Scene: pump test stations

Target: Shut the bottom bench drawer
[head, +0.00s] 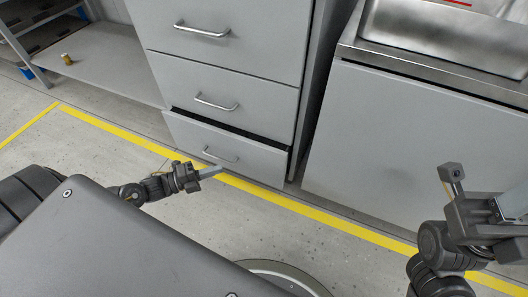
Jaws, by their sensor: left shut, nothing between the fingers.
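The bottom bench drawer (225,146) is the lowest of three grey drawer fronts in the bench. It stands slightly open, with a dark gap along its top edge. Its bar handle (220,155) is on the front. My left gripper (221,169) is shut and empty, just in front of the lower part of this drawer, below the handle. I cannot tell whether its tips touch the front. My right gripper (512,204) is at the right edge, away from the drawer, in front of the sink unit. Its fingertips are cut off by the frame.
The middle drawer (250,97) and top drawer (240,50) look closed. A sink unit (400,150) with a steel basin (450,35) stands to the right. A yellow line (300,208) crosses the open floor.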

